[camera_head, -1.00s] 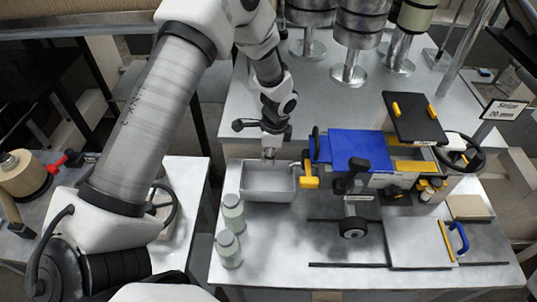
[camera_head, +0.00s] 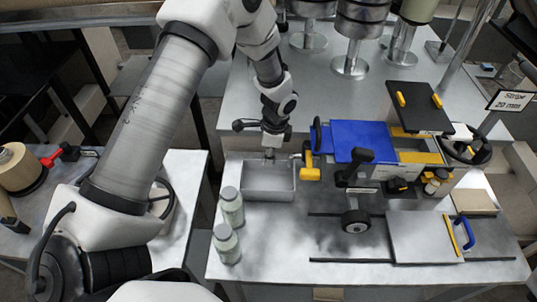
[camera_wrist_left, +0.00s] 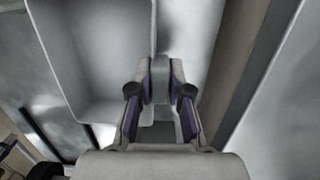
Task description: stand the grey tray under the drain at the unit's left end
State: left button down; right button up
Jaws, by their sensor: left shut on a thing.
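The grey tray (camera_head: 268,195) is a shallow open box at the left end of the unit (camera_head: 365,155), at the table's back left part. My left gripper (camera_head: 269,153) comes down from above and is shut on the tray's back wall. In the left wrist view the tray (camera_wrist_left: 95,60) lies to the left, with the fingers (camera_wrist_left: 160,100) closed on its edge. A yellow fitting (camera_head: 310,168) and a small spout, perhaps the drain, are beside the tray's back right corner; I cannot tell whether the tray is under it. My right gripper is not in view.
Two capped bottles (camera_head: 232,207) stand close to the tray's front left. A flat plate (camera_head: 425,237) with a blue handle lies at the front right. Metal rollers on round bases (camera_head: 350,66) stand at the back.

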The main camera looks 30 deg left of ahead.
pick_arm(q)
jog(key=shift+f, duration=0.2)
jog(key=c, duration=1)
grip_release()
jog(key=r, duration=0.8)
jog(key=w+d+r, duration=0.1)
jog(key=r, duration=0.3)
jog(key=shift+d, duration=0.1)
